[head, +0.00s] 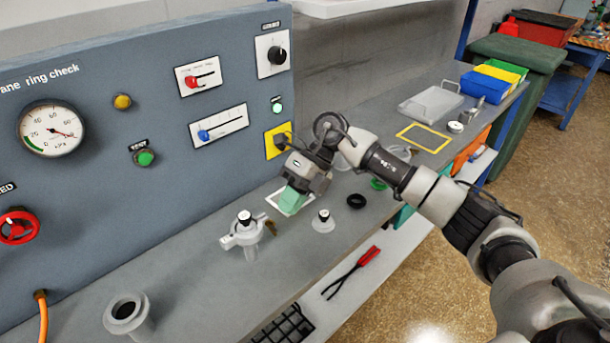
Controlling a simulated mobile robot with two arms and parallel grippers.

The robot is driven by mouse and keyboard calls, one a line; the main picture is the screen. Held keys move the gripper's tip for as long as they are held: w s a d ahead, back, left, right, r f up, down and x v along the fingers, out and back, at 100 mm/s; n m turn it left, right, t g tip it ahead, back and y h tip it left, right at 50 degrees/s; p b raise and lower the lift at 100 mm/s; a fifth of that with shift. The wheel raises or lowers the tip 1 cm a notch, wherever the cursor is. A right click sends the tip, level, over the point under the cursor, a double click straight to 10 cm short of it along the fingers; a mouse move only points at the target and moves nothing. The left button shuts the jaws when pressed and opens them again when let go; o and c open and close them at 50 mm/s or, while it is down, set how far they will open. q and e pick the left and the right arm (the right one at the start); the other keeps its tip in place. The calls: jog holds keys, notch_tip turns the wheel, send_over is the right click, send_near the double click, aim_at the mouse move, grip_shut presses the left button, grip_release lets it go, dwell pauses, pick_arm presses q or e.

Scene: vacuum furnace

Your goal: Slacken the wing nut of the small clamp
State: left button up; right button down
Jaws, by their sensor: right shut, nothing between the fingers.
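The small clamp (238,238) is pale grey and sits around an upright fitting with a black-topped stem, on the bench in front of the panel. A small brown-brass piece (270,228) at its right side looks like the wing nut; it is too small to tell how far it is turned. My right gripper (292,197) is shut and empty, pointing down behind and right of the clamp, apart from it. A green piece (288,201) shows at its tip over a white-framed patch; I cannot tell whether they touch. My left gripper is not in view.
The control panel (110,200) rises behind the bench. An open pipe flange (127,313) is at front left. Red-handled pliers (352,272) lie on the lower shelf.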

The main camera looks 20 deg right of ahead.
aim_at(271, 220)
jog(key=shift+s+a+f, duration=0.15)
jog(key=shift+s+a, duration=0.1)
jog(key=shift+a, duration=0.35)
jog(key=shift+s+a+f, duration=0.15)
jog(key=shift+s+a, duration=0.05)
jog(key=shift+a, duration=0.4)
jog(key=shift+s+a+r+t+h+p, duration=0.1)
jog(key=shift+a+r+t+h+p, duration=0.1)
jog(key=shift+h+p, duration=0.3)
jog(key=shift+a+r+t+h+p, duration=0.1)
jog(key=shift+a+t+h+p, duration=0.1)
jog(key=shift+h, duration=0.9)
jog(key=shift+s+a+t+h, duration=0.1)
jog(key=shift+a+t+h, duration=0.2)
jog(key=shift+h, duration=0.2)
jog(key=shift+s+a+t+h, duration=0.1)
jog(key=shift+a+t+h, duration=0.25)
jog(key=shift+h, duration=0.55)
jog(key=shift+b, duration=0.45)
jog(key=shift+s+a+b, duration=0.2)
jog(key=shift+a+b, duration=0.15)
jog(key=shift+b, duration=0.05)
jog(key=shift+a+h, duration=0.15)
jog(key=shift+h, duration=0.15)
dwell(0.3)
